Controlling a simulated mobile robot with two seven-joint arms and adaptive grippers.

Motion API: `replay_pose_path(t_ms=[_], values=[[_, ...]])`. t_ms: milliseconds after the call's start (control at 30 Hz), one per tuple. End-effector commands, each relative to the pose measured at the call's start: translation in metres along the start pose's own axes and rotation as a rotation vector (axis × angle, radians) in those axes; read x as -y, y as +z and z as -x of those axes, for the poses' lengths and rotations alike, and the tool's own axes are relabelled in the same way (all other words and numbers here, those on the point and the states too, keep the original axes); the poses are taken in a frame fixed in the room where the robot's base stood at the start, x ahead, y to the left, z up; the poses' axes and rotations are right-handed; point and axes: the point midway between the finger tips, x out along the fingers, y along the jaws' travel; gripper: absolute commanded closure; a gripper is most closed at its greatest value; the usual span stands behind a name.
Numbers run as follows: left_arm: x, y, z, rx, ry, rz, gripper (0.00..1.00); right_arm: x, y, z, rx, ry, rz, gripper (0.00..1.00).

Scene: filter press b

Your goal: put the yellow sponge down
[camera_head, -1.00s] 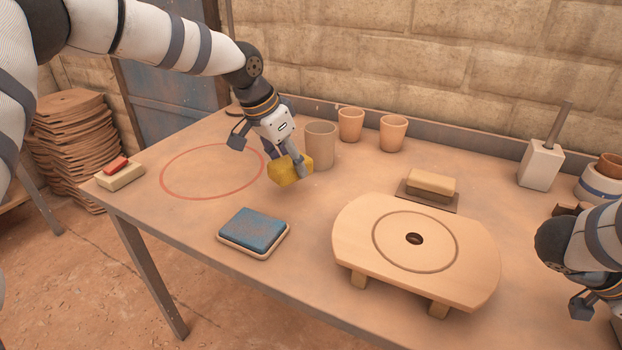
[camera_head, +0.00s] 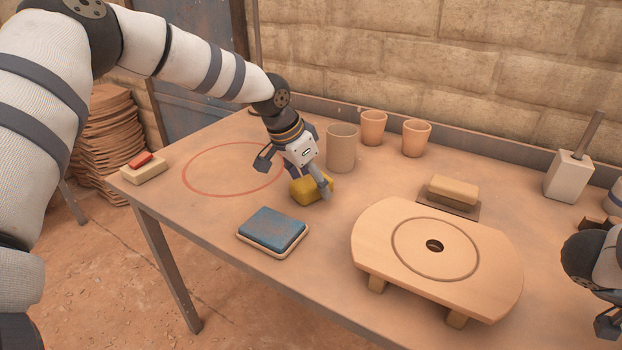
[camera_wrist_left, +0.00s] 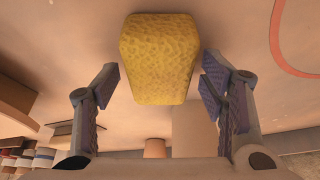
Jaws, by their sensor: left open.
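The yellow sponge (camera_head: 309,192) sits on the table just right of the red ring (camera_head: 184,181), outside its line. In the left wrist view the sponge (camera_wrist_left: 158,60) lies at the top centre, between the fingers, with a gap on either side. My left gripper (camera_head: 311,183) is open around the sponge, pointing down at the table, and seems not to grip it. My right gripper (camera_head: 606,328) shows only partly at the right edge, away from the sponge; its jaws cannot be made out.
A blue pad on a tray (camera_head: 271,229) lies in front of the sponge. A grey-brown cup (camera_head: 341,148) stands close behind it, with two orange cups (camera_head: 373,127) further back. A round-holed wooden plate (camera_head: 490,270) on feet fills the right front. The ring's inside is clear.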

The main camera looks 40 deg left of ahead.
Motion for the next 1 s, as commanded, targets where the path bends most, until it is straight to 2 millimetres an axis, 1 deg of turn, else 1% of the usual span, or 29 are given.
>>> replay_pose_path(t_ms=[67, 167, 400, 433, 500, 600, 700, 1000], values=[[0.000, -0.002, 0.004, -0.003, 0.000, 0.000, 0.35, 0.000, 0.000, 0.000, 0.000, 0.000, 0.000, 0.06], [0.001, -0.003, 0.022, -0.004, -0.002, -0.001, 0.35, 0.000, 0.000, 0.000, 0.000, 0.000, 0.000, 0.06], [0.001, -0.003, 0.094, -0.007, -0.002, -0.001, 0.35, 0.000, 0.000, 0.000, 0.000, 0.000, 0.000, 0.06], [-0.002, -0.002, 0.099, -0.003, 0.007, -0.001, 0.35, 0.000, 0.000, 0.000, 0.000, 0.000, 0.000, 0.06], [-0.005, -0.001, 0.104, 0.001, 0.020, -0.004, 0.35, 0.000, 0.000, 0.000, 0.000, 0.000, 0.000, 0.06], [-0.004, -0.001, 0.115, 0.001, 0.014, -0.004, 0.35, 0.000, 0.000, 0.000, 0.000, 0.000, 0.000, 0.06], [-0.001, -0.001, 0.122, -0.001, 0.005, 0.000, 0.35, 0.000, 0.000, 0.000, 0.000, 0.000, 0.000, 0.06], [0.000, -0.001, 0.124, -0.001, 0.001, 0.001, 0.35, 0.000, 0.000, 0.000, 0.000, 0.000, 0.000, 0.06]])
